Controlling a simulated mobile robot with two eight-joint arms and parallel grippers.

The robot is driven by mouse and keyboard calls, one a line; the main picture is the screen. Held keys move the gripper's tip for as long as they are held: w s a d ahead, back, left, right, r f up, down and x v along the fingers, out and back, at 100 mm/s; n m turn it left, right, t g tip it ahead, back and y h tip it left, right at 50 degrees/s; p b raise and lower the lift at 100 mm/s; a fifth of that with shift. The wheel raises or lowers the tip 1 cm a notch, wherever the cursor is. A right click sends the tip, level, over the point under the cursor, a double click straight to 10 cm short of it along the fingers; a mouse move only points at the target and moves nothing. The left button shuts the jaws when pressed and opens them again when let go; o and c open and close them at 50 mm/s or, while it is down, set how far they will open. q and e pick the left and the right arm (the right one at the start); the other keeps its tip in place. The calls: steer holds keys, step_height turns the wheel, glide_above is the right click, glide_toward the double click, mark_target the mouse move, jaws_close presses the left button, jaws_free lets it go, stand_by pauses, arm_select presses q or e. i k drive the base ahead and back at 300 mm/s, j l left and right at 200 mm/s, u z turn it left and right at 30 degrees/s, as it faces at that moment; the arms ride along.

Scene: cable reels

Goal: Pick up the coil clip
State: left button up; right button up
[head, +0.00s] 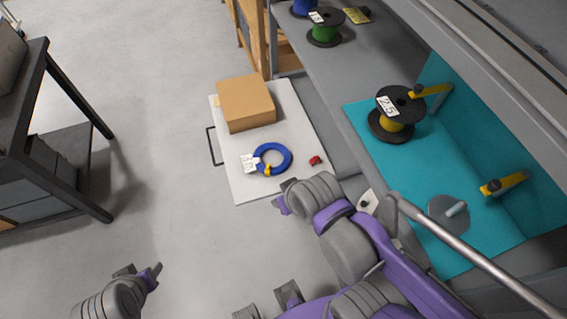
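A small red clip-like piece (315,160) lies on a white board at floor level, just right of a blue coil (287,152). A yellow piece (267,170) sits on the coil's lower edge. I cannot tell for sure which of the two is the coil clip. My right gripper (280,206) is below the coil and the red piece in the picture, near the board's lower edge and apart from both. Its fingers are mostly hidden by its own wrist. My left gripper (151,273) is at the lower left over bare floor, with no object seen in it.
A cardboard box (246,107) stands on the white board (227,157); a white tag (249,163) lies by the coil. A workbench with a teal mat (390,173), a black reel (393,119) and yellow-ended holders is at right. A dark table (22,105) stands left. Floor between is clear.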

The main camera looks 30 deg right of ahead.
mark_target(317, 158)
steer(key=z, duration=1.5)
